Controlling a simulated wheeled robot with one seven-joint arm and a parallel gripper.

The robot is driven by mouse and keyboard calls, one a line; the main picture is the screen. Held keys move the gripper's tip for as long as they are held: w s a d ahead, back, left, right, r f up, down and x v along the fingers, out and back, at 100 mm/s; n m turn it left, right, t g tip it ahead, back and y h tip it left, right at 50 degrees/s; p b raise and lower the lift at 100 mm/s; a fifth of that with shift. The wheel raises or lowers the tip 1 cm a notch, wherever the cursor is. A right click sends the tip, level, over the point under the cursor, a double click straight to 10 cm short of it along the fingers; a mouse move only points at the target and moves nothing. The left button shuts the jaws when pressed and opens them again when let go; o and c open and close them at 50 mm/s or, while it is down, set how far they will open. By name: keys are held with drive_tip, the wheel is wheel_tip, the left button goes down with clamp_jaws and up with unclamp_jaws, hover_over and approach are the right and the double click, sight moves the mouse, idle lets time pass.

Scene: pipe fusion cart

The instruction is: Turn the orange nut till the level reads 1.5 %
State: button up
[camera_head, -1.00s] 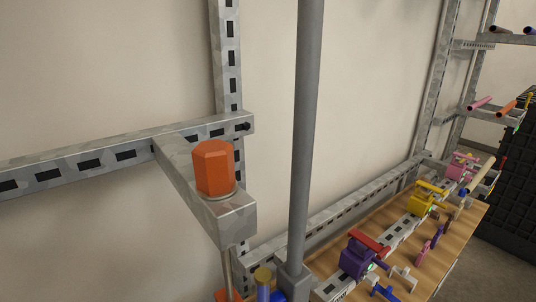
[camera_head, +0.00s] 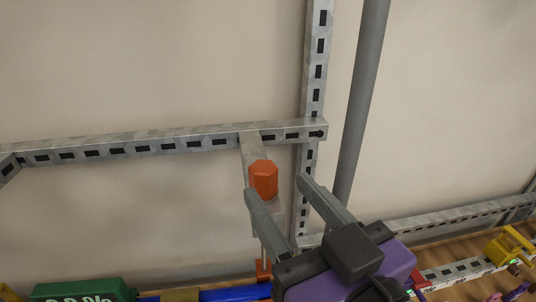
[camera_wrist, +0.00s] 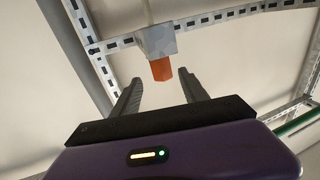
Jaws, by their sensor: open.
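The orange hexagonal nut (camera_head: 263,180) sits upright on a bracket arm that sticks out from the wall rail. My gripper (camera_head: 275,184) is open and empty, its two grey fingers reaching up toward the nut. In the wrist view the nut (camera_wrist: 161,68) shows just beyond and between the tips of the open fingers (camera_wrist: 159,77); I cannot tell that either finger touches it. A green level (camera_head: 82,291) with a display lies at the bottom left of the head view, cut by the frame edge; its digits are only partly visible and I cannot read them.
A slotted metal rail (camera_head: 120,148) runs across the wall behind the nut and meets an upright post (camera_head: 317,60). A grey pole (camera_head: 362,95) stands to the right. A blue pipe (camera_head: 235,293) lies below. A yellow clamp (camera_head: 508,244) sits on the wooden bench at right.

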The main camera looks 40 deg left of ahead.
sight(255, 163)
drive_tip(key=shift+a, duration=0.6)
drive_tip(key=p+x, duration=0.2)
drive_tip(key=x, duration=0.5)
drive_tip(key=shift+f, duration=0.15)
clamp_jaws()
drive_tip(key=shift+m+h+p, duration=0.3)
drive_tip(key=shift+p, duration=0.15)
